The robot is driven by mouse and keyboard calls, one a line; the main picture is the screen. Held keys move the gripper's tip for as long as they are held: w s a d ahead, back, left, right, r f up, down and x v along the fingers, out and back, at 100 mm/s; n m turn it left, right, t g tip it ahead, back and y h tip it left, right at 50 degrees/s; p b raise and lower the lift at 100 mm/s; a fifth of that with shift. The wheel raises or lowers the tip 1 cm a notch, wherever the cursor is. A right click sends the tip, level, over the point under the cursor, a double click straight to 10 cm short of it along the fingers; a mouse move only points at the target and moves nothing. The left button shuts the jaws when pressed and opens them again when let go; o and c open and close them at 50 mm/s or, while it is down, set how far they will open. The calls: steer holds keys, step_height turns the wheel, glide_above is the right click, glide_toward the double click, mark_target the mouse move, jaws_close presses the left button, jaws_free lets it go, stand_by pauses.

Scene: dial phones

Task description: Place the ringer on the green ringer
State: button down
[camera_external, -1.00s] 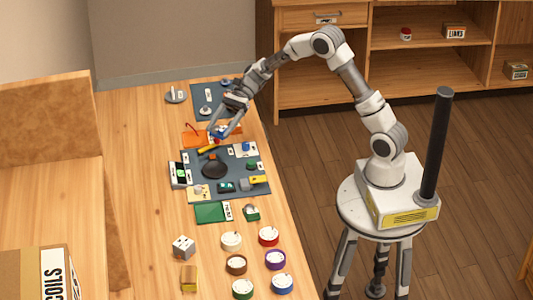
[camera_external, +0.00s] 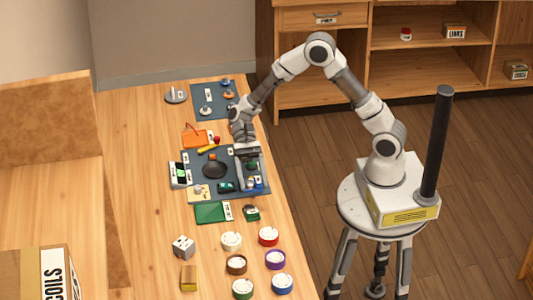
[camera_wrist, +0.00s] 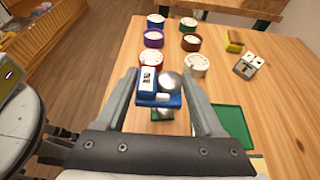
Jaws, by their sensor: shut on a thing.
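A blue ringer with a silver dome and a white label shows between my fingers in the wrist view (camera_wrist: 158,88). My gripper (camera_wrist: 160,76) is shut on it; in the external view the gripper (camera_external: 253,182) is over the right side of the dark mat. The green ringer (camera_external: 251,212) sits on the table beside the green mat's label. In the wrist view a bit of green (camera_wrist: 162,114) shows just beyond the blue ringer, which hides most of it. The two look apart in the external view; the height gap cannot be told.
A green mat (camera_external: 210,213) lies left of the green ringer. Several round dials, among them a white one (camera_external: 231,241) and a red one (camera_external: 268,237), stand nearer the camera.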

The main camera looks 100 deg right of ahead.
mark_target(251, 191)
steer(key=shift+w+a+f, duration=0.3)
steer(key=shift+a+f, duration=0.15)
steer(key=shift+a, duration=0.2)
steer(key=shift+w+a+f, duration=0.25)
steer(key=shift+a+f, duration=0.15)
steer(key=shift+a, duration=0.2)
steer(key=shift+f+b, duration=0.85)
steer(key=shift+f, duration=1.05)
steer(key=shift+f, duration=0.15)
jaws_free()
steer(key=p+v, duration=0.2)
steer(key=v, duration=1)
steer(key=shift+p, duration=0.35)
